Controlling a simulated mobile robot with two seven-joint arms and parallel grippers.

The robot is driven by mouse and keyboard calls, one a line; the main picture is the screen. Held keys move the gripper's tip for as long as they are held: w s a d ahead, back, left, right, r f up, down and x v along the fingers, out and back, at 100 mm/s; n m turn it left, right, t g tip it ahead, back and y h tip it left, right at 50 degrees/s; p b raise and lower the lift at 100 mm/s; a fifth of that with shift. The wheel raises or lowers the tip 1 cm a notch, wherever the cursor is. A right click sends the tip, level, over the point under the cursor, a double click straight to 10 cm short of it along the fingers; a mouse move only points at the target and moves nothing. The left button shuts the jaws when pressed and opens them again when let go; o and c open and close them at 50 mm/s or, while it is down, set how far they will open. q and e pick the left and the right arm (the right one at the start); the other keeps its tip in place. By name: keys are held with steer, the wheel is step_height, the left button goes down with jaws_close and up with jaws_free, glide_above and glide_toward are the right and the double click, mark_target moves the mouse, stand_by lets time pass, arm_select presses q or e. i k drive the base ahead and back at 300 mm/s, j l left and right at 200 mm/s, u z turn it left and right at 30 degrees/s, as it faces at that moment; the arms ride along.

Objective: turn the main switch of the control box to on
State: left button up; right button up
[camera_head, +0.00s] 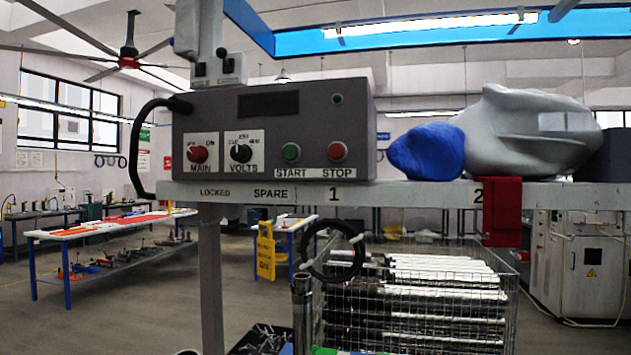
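The dark grey control box (225,115) stands on a grey shelf (400,193) at left of centre in the head view. Its red main switch (198,154) is a knob on a white plate labelled MAIN, at the left of the front face; which way the knob points is too small to tell. To its right are a black VOLTS knob (241,153), a green START button (291,152) and a red STOP button (337,151). The display (268,104) is dark. Neither of my grippers shows in this view.
A blue lump (427,151) and a grey wrapped bundle (528,132) lie on the shelf at right. A red block (502,212) hangs at the edge. A wire basket (415,300) of white tubes stands below.

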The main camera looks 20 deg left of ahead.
mark_target(199, 155)
steer(key=u, duration=0.4)
steer(key=k+j+u, duration=0.1)
steer(key=u, duration=0.3)
steer(key=j+u, duration=0.15)
steer(key=u, duration=0.25)
